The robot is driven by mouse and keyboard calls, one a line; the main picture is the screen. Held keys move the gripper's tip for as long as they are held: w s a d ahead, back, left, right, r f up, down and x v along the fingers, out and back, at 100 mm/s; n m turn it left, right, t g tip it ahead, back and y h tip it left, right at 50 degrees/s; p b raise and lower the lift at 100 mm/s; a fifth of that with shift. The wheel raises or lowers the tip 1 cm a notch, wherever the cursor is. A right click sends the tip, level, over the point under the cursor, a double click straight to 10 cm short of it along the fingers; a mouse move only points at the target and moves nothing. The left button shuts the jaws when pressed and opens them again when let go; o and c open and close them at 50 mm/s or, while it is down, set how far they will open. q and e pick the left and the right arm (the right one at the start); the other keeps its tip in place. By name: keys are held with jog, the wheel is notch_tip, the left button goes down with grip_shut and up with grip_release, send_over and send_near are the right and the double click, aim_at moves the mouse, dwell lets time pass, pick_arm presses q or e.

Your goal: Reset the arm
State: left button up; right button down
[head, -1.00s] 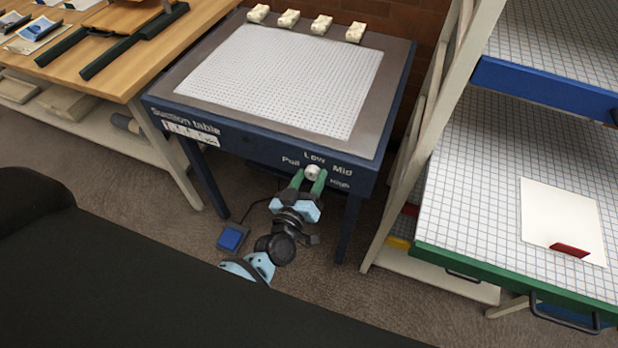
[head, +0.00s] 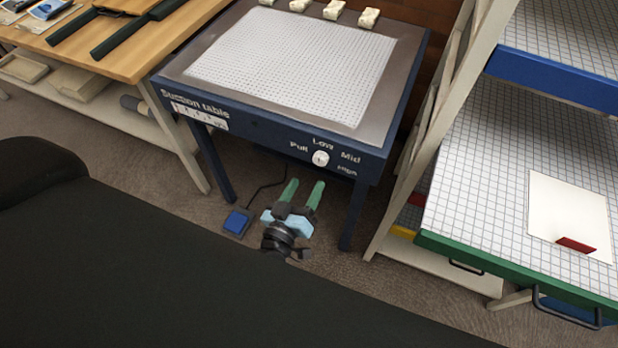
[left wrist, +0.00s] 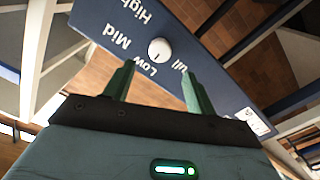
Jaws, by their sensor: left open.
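My left gripper (head: 302,194) is in front of and below the suction table's front panel in the head view. Its two green fingers are spread with nothing between them, and it is apart from the white knob (head: 320,158). The knob sits on the dark blue panel among the labels Pull, Low, Mid and High. In the left wrist view the knob (left wrist: 159,50) shows beyond the open fingers (left wrist: 155,88). My right gripper is not in view.
The suction table (head: 408,75) has a white perforated top with several small pale blocks at its back edge. A blue pedal (head: 238,222) lies on the floor. A wooden workbench (head: 150,50) stands left; a rack with a green-edged gridded shelf (head: 480,200) stands right.

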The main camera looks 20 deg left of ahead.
pick_arm(q)
jog(key=shift+s, duration=0.1)
dwell(0.5)
jog(key=s+a+f+m+g+p, duration=0.1)
jog(key=s+a+m+g+p, duration=0.1)
jog(key=s, duration=1.2)
jog(key=s+a+f+m+g+h+p, duration=0.1)
jog(key=s+m+g+p, duration=0.4)
jog(key=s, duration=0.9)
jog(key=shift+a+f+g+p, duration=0.15)
jog(key=shift+a+g+p, duration=0.4)
jog(key=shift+g, duration=0.55)
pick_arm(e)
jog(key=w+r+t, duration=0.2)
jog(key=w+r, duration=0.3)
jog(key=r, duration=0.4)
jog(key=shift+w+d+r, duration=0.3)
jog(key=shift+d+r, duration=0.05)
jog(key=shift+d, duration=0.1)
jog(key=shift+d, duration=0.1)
